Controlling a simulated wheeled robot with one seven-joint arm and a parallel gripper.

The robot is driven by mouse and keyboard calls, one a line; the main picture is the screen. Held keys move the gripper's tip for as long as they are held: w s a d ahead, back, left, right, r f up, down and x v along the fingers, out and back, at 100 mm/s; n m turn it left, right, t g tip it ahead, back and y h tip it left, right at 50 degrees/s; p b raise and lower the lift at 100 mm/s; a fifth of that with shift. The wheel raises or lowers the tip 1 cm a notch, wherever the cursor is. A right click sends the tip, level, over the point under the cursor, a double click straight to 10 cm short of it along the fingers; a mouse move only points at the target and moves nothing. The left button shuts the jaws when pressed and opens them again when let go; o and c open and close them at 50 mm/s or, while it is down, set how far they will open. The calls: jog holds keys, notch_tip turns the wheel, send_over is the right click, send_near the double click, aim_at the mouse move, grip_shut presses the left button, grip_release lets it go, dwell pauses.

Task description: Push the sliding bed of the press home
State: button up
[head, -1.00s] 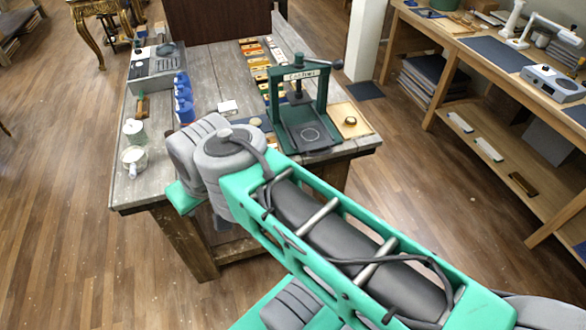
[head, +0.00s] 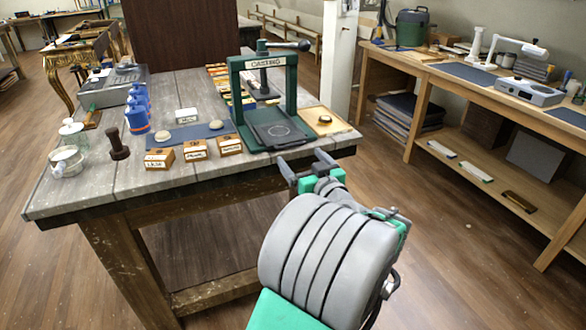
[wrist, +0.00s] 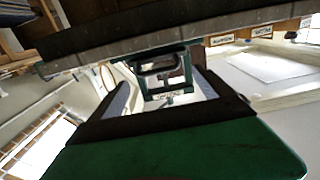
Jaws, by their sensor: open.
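The press is a dark green frame (head: 262,64) labelled "CASTING", upright on the wooden table near its front right part. Its sliding bed (head: 275,132) is a dark flat plate with a pale ring, and it sticks out from the frame toward the table's front edge. My gripper (head: 306,165) is open and empty, in front of the bed at the table's front edge. In the head view its fingers appear just short of the bed; contact cannot be told. The wrist view shows the press (wrist: 165,70) upside down, between the open fingers.
Several small labelled wooden blocks (head: 195,150) stand left of the press along the front edge. A wooden board with a dark disc (head: 323,119) lies right of the press. Glass jars (head: 67,160) and blue bottles (head: 137,110) are further left. Floor is free between table and right bench (head: 440,100).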

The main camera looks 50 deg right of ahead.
aim_at(294, 146)
jog(key=x, duration=0.3)
jog(key=p+x, duration=0.1)
jog(key=x, duration=0.3)
jog(key=shift+d+r, duration=0.2)
jog(key=shift+d, duration=0.2)
jog(key=shift+c, duration=0.5)
